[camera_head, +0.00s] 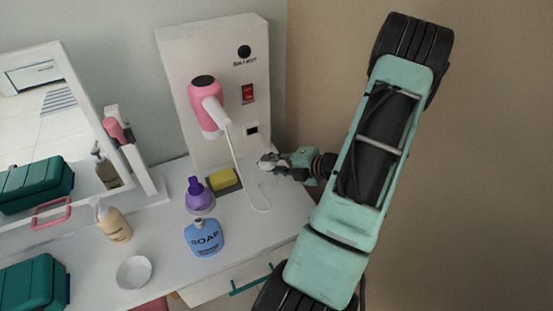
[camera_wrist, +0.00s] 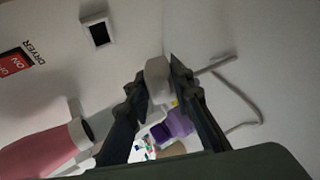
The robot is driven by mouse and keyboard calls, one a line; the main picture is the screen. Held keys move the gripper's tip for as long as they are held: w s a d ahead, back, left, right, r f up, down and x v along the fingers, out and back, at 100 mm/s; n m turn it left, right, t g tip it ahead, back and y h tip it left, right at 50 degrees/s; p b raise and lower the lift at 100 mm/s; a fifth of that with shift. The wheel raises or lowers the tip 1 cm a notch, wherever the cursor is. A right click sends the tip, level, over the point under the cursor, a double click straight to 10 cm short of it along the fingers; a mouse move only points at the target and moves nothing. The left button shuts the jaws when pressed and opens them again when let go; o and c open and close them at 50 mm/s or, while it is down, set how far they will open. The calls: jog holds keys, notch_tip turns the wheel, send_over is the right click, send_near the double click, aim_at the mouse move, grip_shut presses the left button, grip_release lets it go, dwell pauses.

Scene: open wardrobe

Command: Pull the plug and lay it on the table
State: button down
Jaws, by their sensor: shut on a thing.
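My gripper (camera_head: 280,166) is shut on the white plug (camera_wrist: 157,75), which sits between the two fingertips in the wrist view (camera_wrist: 158,88). In the head view the plug (camera_head: 265,163) is a small pale piece at the fingertips, partly hidden by them. It is out of the socket and above the right part of the white table (camera_head: 170,235). The dark socket (camera_head: 252,129) on the white panel looks empty; it also shows in the wrist view (camera_wrist: 98,31). A white cord (camera_head: 244,180) loops down from the pink hair dryer (camera_head: 207,105) onto the table.
A yellow sponge (camera_head: 222,180), a purple bottle (camera_head: 199,194) and a blue soap bottle (camera_head: 204,238) stand left of my gripper. A tan bottle (camera_head: 115,224), white bowl (camera_head: 134,272) and mirror (camera_head: 70,120) are farther left. Bare tabletop lies right of the soap.

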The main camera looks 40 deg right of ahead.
jog(key=shift+s+d+r+g, duration=0.15)
jog(key=shift+s+d+g, duration=0.25)
jog(key=shift+d, duration=0.1)
notch_tip(320, 180, down, 6)
jog(key=b, duration=0.6)
jog(key=shift+w+f, duration=0.1)
jog(key=shift+f, duration=0.1)
jog(key=c, duration=1.6)
grip_release()
jog(key=o, duration=0.3)
jog(key=shift+r, duration=0.1)
